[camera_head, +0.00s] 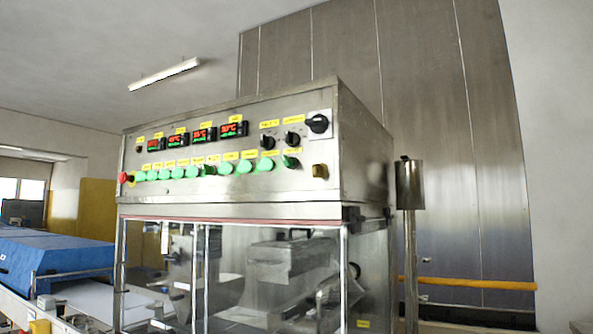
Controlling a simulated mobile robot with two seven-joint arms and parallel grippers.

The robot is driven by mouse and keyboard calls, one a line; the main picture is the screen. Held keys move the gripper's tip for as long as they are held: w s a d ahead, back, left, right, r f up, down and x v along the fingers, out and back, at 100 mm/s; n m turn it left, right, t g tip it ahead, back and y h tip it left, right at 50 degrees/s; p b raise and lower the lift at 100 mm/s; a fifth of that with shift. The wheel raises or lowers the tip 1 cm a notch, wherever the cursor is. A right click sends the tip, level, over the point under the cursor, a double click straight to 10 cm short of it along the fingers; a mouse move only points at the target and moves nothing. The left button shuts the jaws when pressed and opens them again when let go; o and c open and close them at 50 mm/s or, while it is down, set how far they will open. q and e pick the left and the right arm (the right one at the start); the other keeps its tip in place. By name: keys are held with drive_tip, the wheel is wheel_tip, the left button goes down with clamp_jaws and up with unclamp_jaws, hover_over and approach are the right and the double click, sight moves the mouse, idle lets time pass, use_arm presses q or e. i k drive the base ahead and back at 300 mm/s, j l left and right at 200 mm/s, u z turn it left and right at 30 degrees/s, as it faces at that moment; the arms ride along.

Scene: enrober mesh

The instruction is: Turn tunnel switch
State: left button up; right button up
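A steel control panel (222,185) faces me on top of the enrober machine. It carries a row of green buttons (192,172), black rotary knobs (267,142) and (291,138), a larger black rotary switch (318,123) at the upper right, and a dark green knob (290,161) below. Yellow labels sit above the controls, but their text is too small to read, so I cannot tell which one is the tunnel switch. Neither of my grippers shows in this view.
A red button (123,178) is at the panel's left end. Glass doors (275,275) enclose the machine below. A blue tunnel cover (55,260) over a conveyor is at the left. A steel post (410,190) stands close to the right.

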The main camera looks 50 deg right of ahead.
sight(289, 162)
drive_tip(key=z, duration=1.4)
